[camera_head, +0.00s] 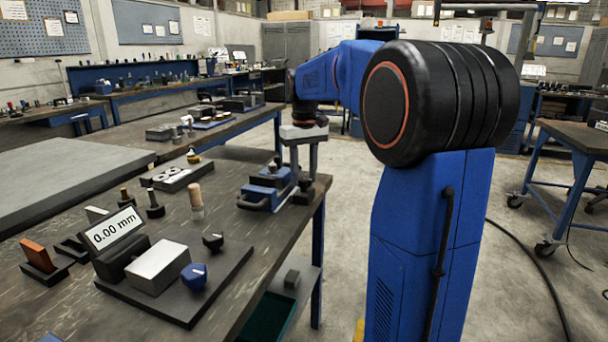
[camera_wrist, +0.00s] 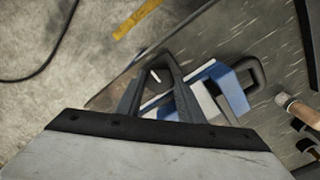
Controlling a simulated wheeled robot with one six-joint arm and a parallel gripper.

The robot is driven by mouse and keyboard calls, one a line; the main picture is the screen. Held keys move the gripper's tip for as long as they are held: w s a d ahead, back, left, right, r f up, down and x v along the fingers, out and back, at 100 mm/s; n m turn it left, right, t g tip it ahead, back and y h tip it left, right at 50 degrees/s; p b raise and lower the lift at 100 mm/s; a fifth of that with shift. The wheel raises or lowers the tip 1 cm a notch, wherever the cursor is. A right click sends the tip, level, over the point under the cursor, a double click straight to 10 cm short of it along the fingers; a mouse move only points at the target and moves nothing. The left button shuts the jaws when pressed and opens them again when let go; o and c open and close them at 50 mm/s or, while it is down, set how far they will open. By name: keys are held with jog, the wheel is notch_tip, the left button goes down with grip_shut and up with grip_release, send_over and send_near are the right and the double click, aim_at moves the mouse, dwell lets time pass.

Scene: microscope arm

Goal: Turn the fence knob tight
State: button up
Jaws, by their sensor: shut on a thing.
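My gripper (camera_head: 302,183) points down at the right edge of the workbench, beside a blue fixture (camera_head: 262,197) with a grey loop handle. In the wrist view the two dark fingers of my gripper (camera_wrist: 158,72) reach down next to the blue fixture (camera_wrist: 232,92). The jaws are shut on a small dark part between the fingertips, seemingly the fence knob; the fingers hide most of it. How far the knob is turned cannot be seen.
A dark plate (camera_head: 222,262) with a display reading 0.00 mm (camera_head: 113,229), a blue knob (camera_head: 194,277) and a black knob (camera_head: 213,241) lies nearer on the bench. A wooden-topped peg (camera_head: 196,201) stands left of the fixture. Open floor lies right of the bench.

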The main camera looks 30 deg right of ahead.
jog(key=shift+m, duration=0.3)
jog(key=m, duration=0.9)
jog(key=shift+m, duration=0.4)
jog(key=m, duration=0.4)
jog(key=shift+m, duration=0.3)
jog(key=m, duration=0.4)
jog(key=shift+m, duration=0.4)
jog(key=o, duration=1.1)
jog(key=shift+c, duration=0.2)
